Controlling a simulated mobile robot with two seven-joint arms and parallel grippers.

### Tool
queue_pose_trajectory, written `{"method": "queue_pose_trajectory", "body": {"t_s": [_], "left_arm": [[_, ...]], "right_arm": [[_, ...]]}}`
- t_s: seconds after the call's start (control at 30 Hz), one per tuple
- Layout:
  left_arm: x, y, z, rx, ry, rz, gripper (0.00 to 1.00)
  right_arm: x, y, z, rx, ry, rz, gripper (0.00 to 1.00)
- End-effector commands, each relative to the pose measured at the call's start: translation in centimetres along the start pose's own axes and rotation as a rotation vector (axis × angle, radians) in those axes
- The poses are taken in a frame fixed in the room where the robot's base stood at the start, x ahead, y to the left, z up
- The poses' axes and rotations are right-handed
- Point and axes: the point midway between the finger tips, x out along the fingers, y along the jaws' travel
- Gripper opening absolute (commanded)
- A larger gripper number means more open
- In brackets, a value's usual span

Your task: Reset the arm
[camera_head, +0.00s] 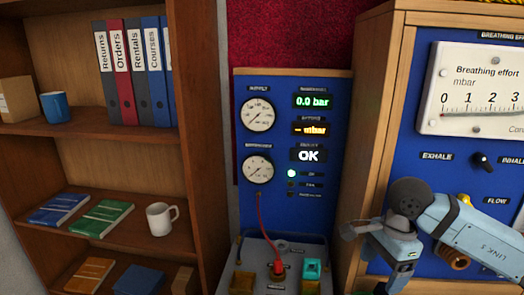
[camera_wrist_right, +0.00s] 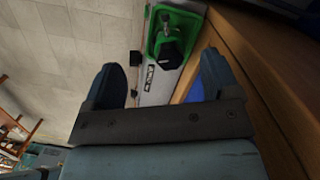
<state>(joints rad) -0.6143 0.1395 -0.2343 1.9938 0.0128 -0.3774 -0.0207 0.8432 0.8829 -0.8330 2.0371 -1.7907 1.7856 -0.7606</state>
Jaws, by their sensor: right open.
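My right arm comes in from the right in the head view, with its blue-grey links in front of the blue breathing-effort panel (camera_head: 420,120). My right gripper (camera_head: 362,255) is at the lower middle right, to the right of the gauge panel (camera_head: 276,85). In the right wrist view its two dark fingers stand wide apart, and the gripper (camera_wrist_right: 162,80) is open with nothing between the fingertips. A green fitting with a black knob (camera_wrist_right: 170,55) lies beyond the fingers. My left gripper is not in view.
A wooden shelf (camera_head: 188,90) with binders, books, a blue cup (camera_head: 55,106) and a white mug (camera_head: 161,218) stands at the left. A red cable (camera_head: 262,220) runs down to a grey bench unit (camera_head: 255,248). A wooden cabinet edge (camera_head: 372,110) is close beside my right arm.

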Motion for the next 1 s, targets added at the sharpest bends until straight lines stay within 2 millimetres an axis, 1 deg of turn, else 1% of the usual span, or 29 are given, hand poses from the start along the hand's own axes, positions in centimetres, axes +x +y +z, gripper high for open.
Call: {"method": "queue_pose_trajectory", "body": {"t_s": [0.03,0.07,0.1,0.17,0.2,0.27,0.3,0.37,0.4,0.47,0.53,0.57,0.63,0.67,0.7,0.77,0.8,0.83,0.87,0.9,0.93,1.0], "left_arm": [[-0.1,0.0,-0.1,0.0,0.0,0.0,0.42],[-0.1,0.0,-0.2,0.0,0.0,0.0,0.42],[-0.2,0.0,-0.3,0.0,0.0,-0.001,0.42],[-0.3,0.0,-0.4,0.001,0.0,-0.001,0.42],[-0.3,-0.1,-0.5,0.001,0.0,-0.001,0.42],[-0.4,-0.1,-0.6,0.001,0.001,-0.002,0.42],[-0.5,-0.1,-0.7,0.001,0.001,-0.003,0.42],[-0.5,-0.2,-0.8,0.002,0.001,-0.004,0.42],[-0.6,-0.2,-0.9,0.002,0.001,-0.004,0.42],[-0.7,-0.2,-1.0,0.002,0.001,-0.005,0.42],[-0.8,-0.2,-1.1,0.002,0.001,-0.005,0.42],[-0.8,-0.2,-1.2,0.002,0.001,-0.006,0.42],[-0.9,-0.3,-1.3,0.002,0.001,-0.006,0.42],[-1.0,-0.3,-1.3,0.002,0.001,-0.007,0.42],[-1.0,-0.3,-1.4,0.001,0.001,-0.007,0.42],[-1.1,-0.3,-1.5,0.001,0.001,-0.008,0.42],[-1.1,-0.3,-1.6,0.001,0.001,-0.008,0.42],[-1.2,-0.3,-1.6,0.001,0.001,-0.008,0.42],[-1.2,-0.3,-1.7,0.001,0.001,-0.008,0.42],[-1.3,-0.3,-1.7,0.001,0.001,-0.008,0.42],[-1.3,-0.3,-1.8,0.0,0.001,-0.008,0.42],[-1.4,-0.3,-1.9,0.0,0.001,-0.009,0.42]], "right_arm": [[1.7,0.6,2.3,0.007,-0.113,0.031,0.82],[2.6,0.9,3.9,0.018,-0.195,0.051,0.82],[3.6,1.5,6.2,0.043,-0.319,0.083,0.82],[4.7,2.5,9.8,0.101,-0.521,0.141,0.82],[5.1,3.1,12.0,0.154,-0.656,0.185,0.82],[5.2,3.8,14.8,0.249,-0.852,0.256,0.82],[5.0,4.1,16.4,0.323,-0.98,0.308,0.82],[4.6,4.3,18.3,0.451,-1.165,0.392,0.82],[4.2,4.2,19.1,0.547,-1.283,0.45,0.82],[3.9,3.9,19.8,0.707,-1.453,0.544,0.82],[3.8,3.2,19.8,0.913,-1.634,0.657,0.82],[3.9,2.8,19.5,1.01,-1.707,0.708,0.82],[4.9,2.1,18.2,1.25,-1.86,0.829,0.82],[5.6,1.8,17.5,1.36,-1.919,0.883,0.82],[6.8,1.5,16.4,1.511,-1.988,0.953,0.82],[8.9,1.4,14.7,1.731,-2.07,1.051,0.82],[10.5,1.6,13.6,1.88,-2.112,1.114,0.82],[11.9,1.9,12.7,-1.991,2.132,-1.156,0.82],[13.4,2.3,11.8,-1.968,2.009,-1.125,0.82],[15.7,3.2,10.7,-1.935,1.84,-1.077,0.82],[17.5,4.0,9.9,-1.904,1.712,-1.039,0.82],[21.6,6.5,8.3,-1.826,1.446,-0.955,0.82]]}}
